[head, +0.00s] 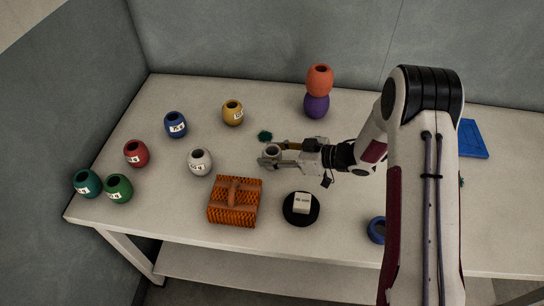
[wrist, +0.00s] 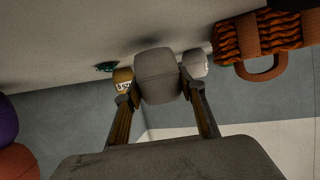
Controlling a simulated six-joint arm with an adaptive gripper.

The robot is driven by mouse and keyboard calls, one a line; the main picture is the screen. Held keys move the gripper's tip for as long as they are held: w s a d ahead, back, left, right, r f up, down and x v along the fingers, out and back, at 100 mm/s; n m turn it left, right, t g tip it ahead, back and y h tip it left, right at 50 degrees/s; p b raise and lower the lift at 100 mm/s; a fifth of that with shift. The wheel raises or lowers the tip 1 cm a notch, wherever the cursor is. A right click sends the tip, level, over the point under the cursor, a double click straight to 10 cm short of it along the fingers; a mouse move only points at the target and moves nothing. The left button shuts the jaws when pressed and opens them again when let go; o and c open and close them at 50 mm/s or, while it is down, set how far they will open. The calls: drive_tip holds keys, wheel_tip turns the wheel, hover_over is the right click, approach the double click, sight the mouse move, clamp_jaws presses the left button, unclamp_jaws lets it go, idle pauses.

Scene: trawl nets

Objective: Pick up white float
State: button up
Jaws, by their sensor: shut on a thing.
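My gripper (head: 270,155) is shut on a grey float (head: 273,150), which shows a dark hole on top. In the wrist view the grey float (wrist: 157,76) sits between the two fingertips (wrist: 160,92), its near side in shade. Whether it touches the table is not clear. A white float (head: 200,162) with a label stands on the table to the left of my gripper, apart from it. It also shows in the wrist view (wrist: 195,63), behind the right finger.
A dark green clump (head: 265,135) and yellow float (head: 232,113) lie behind. Other coloured floats stand left; an orange float (head: 320,78) rests on a purple one (head: 317,106).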

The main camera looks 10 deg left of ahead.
sight(272, 150)
drive_tip(key=shift+r, duration=4.15)
